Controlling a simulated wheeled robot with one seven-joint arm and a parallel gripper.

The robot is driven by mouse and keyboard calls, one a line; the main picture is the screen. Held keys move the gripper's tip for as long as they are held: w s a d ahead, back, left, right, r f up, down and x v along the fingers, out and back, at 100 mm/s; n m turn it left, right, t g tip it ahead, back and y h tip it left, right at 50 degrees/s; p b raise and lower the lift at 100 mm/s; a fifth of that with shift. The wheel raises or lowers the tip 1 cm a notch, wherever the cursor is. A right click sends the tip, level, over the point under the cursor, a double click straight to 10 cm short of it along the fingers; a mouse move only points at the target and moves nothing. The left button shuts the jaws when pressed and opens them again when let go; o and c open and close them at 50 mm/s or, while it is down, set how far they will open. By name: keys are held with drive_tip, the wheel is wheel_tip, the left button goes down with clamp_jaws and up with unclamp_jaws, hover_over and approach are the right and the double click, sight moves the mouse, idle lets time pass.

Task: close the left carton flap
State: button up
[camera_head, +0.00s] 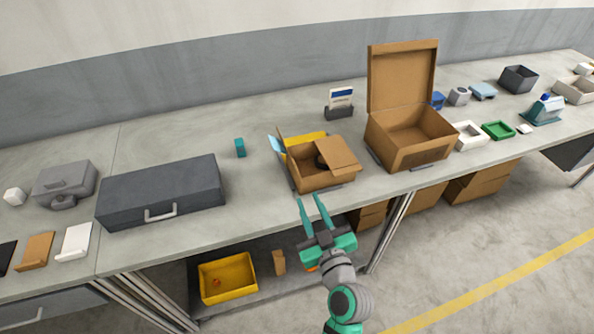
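A small cardboard carton (313,177) stands on the workbench near its front edge. Its left flap (281,149) stands up along the left side. Its right flap (340,153) lies inward, partly covering the opening. A dark round thing, perhaps a film reel, shows partly inside under the right flap. My gripper (311,200) is in front of the carton and below it in the picture. Its two teal fingers are apart, with nothing between them, and point toward the carton. I cannot tell whether a fingertip touches the bench edge.
A larger open carton (410,152) with its lid raised stands to the right. A yellow thing (306,140) and a light-blue one lie behind the small carton. A dark case (162,193) and teal block (240,147) are left. The bench (253,186) is clear between case and carton.

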sight(297, 171)
drive_tip(key=shift+n, duration=0.3)
drive_tip(key=x, duration=0.3)
drive_tip(key=r+x, duration=0.1)
drive_tip(key=x, duration=0.7)
drive_tip(key=shift+w+r, duration=0.25)
clamp_jaws()
idle(0.9)
